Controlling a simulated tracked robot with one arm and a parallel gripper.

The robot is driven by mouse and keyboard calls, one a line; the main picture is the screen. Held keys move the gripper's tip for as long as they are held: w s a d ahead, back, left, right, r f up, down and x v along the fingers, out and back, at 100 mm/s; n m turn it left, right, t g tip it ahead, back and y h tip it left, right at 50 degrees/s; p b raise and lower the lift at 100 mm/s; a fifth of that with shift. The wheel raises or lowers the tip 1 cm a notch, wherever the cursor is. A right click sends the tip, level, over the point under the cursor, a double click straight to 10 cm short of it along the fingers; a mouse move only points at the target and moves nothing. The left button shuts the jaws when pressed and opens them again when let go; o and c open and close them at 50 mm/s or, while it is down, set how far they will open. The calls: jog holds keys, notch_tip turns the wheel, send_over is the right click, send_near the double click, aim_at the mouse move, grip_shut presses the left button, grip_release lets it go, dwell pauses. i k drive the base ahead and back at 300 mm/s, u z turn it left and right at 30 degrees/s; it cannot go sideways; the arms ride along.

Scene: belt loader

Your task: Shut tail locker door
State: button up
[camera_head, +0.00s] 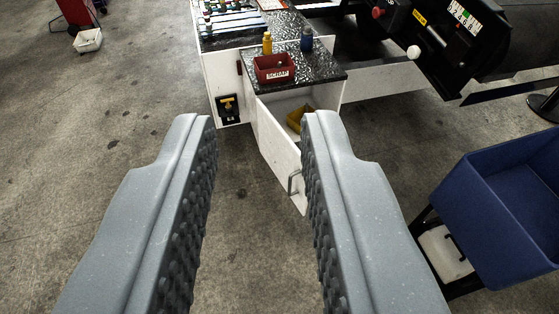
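The tail locker (223,75) is a white cabinet with a dark speckled top. Its white door (277,146) stands open and swings out toward me. A metal bar handle (291,183) sits near the door's free edge. A yellow object (296,118) lies inside the open locker. My gripper (258,120) is open and empty, its two grey ribbed fingers wide apart. The door shows between the fingers, farther off, and the right finger hides part of its right edge. I see no contact between gripper and door.
A red SCRAP bin (273,68), a yellow bottle (267,42) and a blue bottle (307,39) stand on the locker top. A blue bin (507,205) on a dark stand is at the right. The concrete floor at the left is mostly clear.

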aim_at(281, 153)
jog(key=z, duration=0.1)
jog(key=i, duration=1)
jog(key=u, duration=0.1)
